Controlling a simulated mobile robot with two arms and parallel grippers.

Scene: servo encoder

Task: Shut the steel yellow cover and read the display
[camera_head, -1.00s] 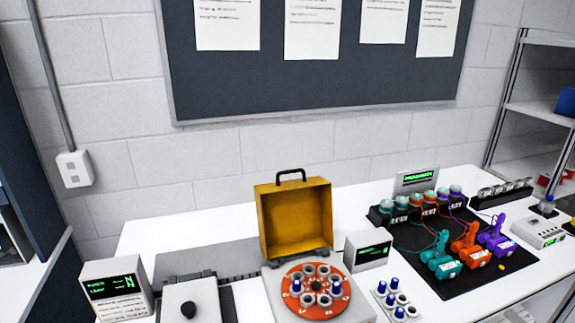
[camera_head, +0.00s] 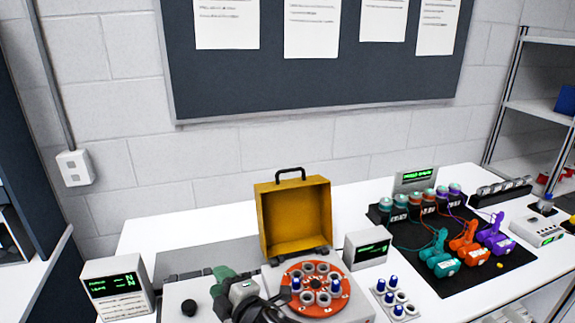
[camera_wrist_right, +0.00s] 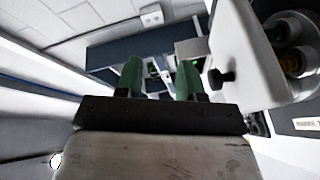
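The yellow cover (camera_head: 294,222) stands open and upright, with a black handle on top, at the back of a white unit with a red disc (camera_head: 315,290) holding sockets and some blue-topped pegs. A small display box (camera_head: 368,249) with faint green text stands right of the cover. Another display box (camera_head: 118,289) with green text stands at the far left. My right gripper (camera_head: 224,274) is left of and in front of the cover, apart from it. In the right wrist view, its two green fingers (camera_wrist_right: 160,78) are apart with nothing between them. My left gripper is not in view.
A white box with a black knob (camera_head: 189,307) is close left of my right gripper. Blue-topped pegs (camera_head: 393,296) stand in a small rack at the right. A black mat (camera_head: 489,280) carries teal, orange and purple devices. The wall is behind the table.

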